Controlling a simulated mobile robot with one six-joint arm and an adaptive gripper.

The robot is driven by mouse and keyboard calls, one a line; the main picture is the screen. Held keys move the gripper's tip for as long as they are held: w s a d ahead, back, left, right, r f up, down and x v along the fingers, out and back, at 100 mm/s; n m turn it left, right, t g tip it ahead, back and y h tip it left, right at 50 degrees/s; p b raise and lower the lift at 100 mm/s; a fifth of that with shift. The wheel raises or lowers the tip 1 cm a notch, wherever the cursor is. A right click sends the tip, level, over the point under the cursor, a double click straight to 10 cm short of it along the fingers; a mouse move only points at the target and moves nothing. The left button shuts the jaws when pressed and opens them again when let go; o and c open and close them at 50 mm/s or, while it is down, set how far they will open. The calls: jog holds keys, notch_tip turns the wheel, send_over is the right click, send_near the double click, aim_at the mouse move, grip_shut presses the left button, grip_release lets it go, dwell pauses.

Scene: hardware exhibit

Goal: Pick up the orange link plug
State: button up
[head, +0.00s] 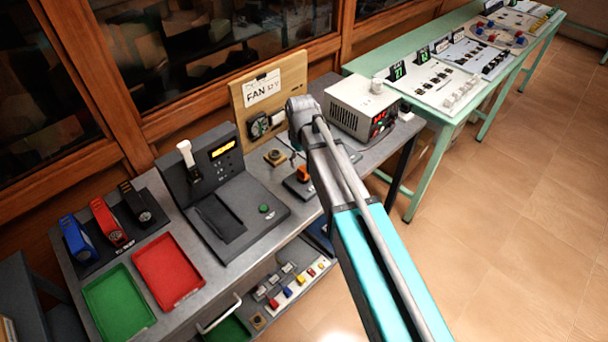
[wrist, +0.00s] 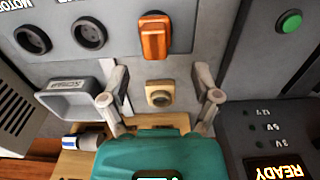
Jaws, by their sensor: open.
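The orange link plug (wrist: 155,37) stands at the top middle of the wrist view, on a grey panel. In the head view my arm's end hides the fingers.
A beige block with a round hole (wrist: 159,94) shows between the fingers. Two round dark sockets (wrist: 88,32) and a grey tray (wrist: 72,98) are to the left. The tester with the lit display (head: 222,149) and the power supply (head: 362,105) flank the arm's end.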

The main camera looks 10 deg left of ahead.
aim_at(303, 169)
jog(key=shift+f, duration=0.1)
jog(key=f+b, duration=0.3)
jog(key=shift+w+d+f, duration=0.15)
jog(key=shift+d+f, duration=0.05)
jog(key=shift+d, duration=0.05)
jog(key=shift+f+b, duration=0.85)
jog(key=shift+b, duration=0.3)
jog(key=shift+c, duration=0.3)
grip_shut()
